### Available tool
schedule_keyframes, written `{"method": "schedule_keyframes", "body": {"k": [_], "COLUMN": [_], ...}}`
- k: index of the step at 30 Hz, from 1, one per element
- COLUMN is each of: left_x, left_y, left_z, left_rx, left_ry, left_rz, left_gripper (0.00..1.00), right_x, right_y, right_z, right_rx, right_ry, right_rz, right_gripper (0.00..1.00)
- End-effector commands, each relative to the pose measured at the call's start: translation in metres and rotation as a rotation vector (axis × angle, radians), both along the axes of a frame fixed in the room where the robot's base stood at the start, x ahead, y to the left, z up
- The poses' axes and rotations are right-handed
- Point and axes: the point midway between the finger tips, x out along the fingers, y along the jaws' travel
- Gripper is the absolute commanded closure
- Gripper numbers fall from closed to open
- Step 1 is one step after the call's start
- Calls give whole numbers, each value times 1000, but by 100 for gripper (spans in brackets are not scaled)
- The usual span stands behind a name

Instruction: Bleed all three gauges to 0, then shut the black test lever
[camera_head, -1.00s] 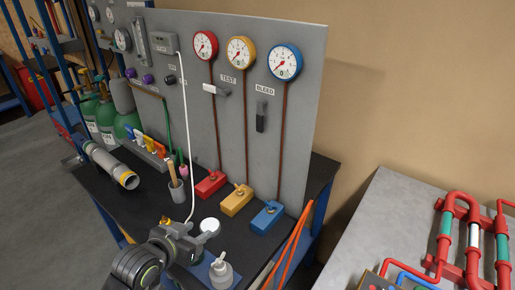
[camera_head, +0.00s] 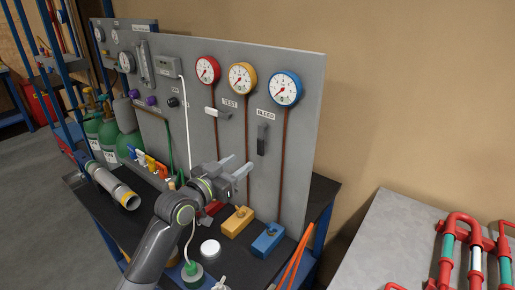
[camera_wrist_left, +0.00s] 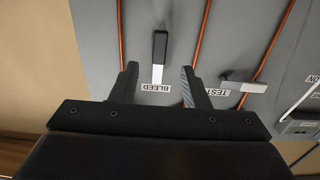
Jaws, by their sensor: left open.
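The red gauge (camera_head: 208,69), yellow gauge (camera_head: 243,78) and blue gauge (camera_head: 285,88) sit high on the grey panel (camera_head: 310,130); their needles are too small to read surely. The test lever (camera_head: 217,112) looks pale and lies sideways; it also shows in the left wrist view (camera_wrist_left: 243,84). The black bleed lever (camera_head: 262,138) hangs straight down. My left gripper (camera_head: 241,168) is open and empty in front of the panel, below and left of the bleed lever. In the left wrist view, the bleed lever (camera_wrist_left: 160,47) appears between and beyond the fingers, apart from them.
A yellow block (camera_head: 236,222) and blue block (camera_head: 267,239) stand on the black bench below the panel; my arm partly covers the red block (camera_head: 212,208). A white lid (camera_head: 210,248) lies on the bench.

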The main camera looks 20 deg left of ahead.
Motion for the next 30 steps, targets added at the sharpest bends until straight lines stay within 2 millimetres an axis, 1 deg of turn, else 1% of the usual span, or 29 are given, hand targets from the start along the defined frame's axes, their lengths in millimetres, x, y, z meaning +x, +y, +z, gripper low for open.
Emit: {"method": "schedule_keyframes", "body": {"k": [1,9,15,21,30], "left_x": [10,51,74,83,85], "left_y": [-4,-19,-27,-31,-31], "left_z": [2,2,1,0,0], "left_rx": [-5,-3,-2,-1,0], "left_ry": [1,0,1,0,0], "left_rz": [-1,-1,0,-1,0], "left_gripper": [58,58,58,58,58], "right_x": [0,1,1,1,1], "right_y": [0,-1,-1,-1,-1], "right_z": [4,13,16,18,18], "right_rx": [0,-1,-1,-1,-1], "right_ry": [-1,-1,-1,-2,-2], "right_rz": [0,0,0,1,0], "right_gripper": [64,64,64,64,64]}}
